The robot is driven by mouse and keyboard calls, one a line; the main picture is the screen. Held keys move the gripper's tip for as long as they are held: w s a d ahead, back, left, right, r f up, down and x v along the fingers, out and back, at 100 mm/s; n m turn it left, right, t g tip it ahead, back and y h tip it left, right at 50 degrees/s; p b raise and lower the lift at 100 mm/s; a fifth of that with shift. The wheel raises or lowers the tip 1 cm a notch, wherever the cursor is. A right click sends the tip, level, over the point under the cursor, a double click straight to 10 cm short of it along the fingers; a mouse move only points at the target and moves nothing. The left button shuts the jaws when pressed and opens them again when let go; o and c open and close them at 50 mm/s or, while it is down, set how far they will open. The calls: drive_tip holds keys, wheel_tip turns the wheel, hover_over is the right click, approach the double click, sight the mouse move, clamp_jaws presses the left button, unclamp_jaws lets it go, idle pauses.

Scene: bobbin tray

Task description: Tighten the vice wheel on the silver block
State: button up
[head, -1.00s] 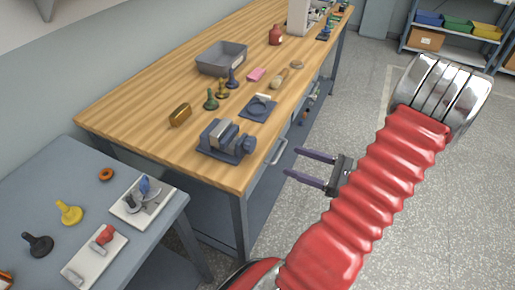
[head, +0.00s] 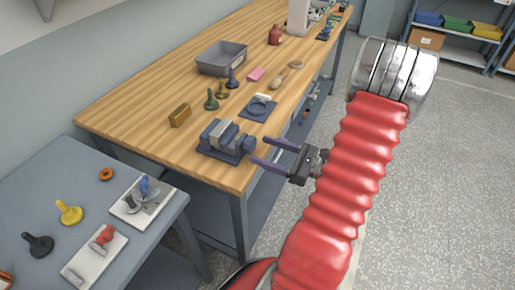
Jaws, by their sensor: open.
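The blue-grey vice (head: 218,151) stands near the front edge of the wooden bench, with the silver block (head: 221,132) between its jaws. The vice wheel (head: 248,143) is the round end at the vice's right side, partly behind my gripper's fingers. My gripper (head: 262,150) is open, with two dark fingers pointing left toward the wheel. In the picture the fingertips lie at or just beside the wheel; I cannot tell whether they touch it.
The wooden bench (head: 160,115) holds a brass block (head: 180,115), several handled stamps, a blue plate (head: 258,108) and a grey bin (head: 221,58). A lower grey table (head: 88,168) stands at the left. The floor at the right is clear.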

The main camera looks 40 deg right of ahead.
sight(254, 147)
drive_tip(key=shift+x, duration=1.55)
drive_tip(key=c, duration=1.1)
drive_tip(key=shift+o, duration=0.2)
drive_tip(key=shift+m, duration=3.2)
drive_tip(key=o, duration=1.1)
drive_tip(key=shift+c, duration=0.2)
